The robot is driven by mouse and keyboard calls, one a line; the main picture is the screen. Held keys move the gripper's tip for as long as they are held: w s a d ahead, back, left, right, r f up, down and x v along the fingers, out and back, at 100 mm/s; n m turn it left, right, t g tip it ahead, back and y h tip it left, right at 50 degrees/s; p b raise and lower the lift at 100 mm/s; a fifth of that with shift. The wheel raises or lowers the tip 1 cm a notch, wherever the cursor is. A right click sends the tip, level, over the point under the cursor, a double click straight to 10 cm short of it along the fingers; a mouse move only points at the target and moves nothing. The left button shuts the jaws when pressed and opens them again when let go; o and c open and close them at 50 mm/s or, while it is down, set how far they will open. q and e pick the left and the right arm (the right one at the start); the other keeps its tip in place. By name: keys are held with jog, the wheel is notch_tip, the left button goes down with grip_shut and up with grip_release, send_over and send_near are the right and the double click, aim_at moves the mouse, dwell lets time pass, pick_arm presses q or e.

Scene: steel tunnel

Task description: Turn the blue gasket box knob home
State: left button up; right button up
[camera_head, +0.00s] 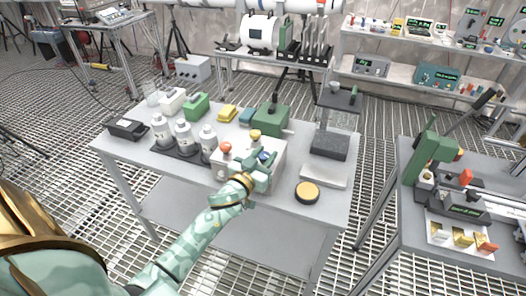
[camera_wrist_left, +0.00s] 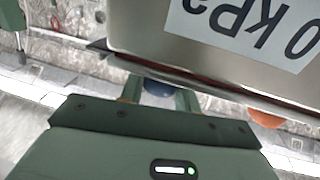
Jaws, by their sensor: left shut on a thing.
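The gasket box (camera_head: 232,174) is a pale metal box on the middle table, with an orange knob (camera_head: 225,147), a yellow knob (camera_head: 255,135) and a blue knob (camera_head: 264,156). My left gripper (camera_head: 264,164) is at the box's right side, over the blue knob and partly hiding it. In the left wrist view the blue knob (camera_wrist_left: 158,88) sits between the two fingers, and the gripper is shut on it. The box (camera_wrist_left: 150,35) fills the top there with an upside-down kPa label (camera_wrist_left: 250,25). How far the knob is turned cannot be told. My right gripper is not in view.
White bottles (camera_head: 184,136) stand left of the box. A green device (camera_head: 271,119) stands behind it. A yellow-topped round thing (camera_head: 307,192) lies to the right, near a dark stand (camera_head: 329,144). The table's front strip is clear. Another table (camera_head: 445,236) stands at right.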

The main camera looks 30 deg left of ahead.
pick_arm(q)
jog(key=m+h, duration=0.1)
jog(key=h, duration=0.1)
jog(key=m+h+p, duration=0.1)
jog(key=m+h, duration=0.1)
jog(key=shift+a+r, duration=0.1)
jog(key=shift+r, duration=0.1)
jog(key=m+h, duration=0.1)
jog(key=h, duration=0.1)
jog(key=shift+f+m+g+h, duration=0.15)
jog(key=shift+m+g+h, duration=0.15)
jog(key=shift+g+h, duration=0.1)
jog(key=m+g+h, duration=0.1)
jog(key=m+h, duration=0.1)
jog(key=shift+f+h, duration=0.1)
jog(key=shift+h, duration=0.3)
jog(key=shift+m+g+h+b, duration=0.7)
jog(key=shift+h, duration=0.3)
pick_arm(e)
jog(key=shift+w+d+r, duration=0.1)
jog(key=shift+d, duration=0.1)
pick_arm(q)
jog(key=o, duration=1)
jog(key=shift+c, duration=0.2)
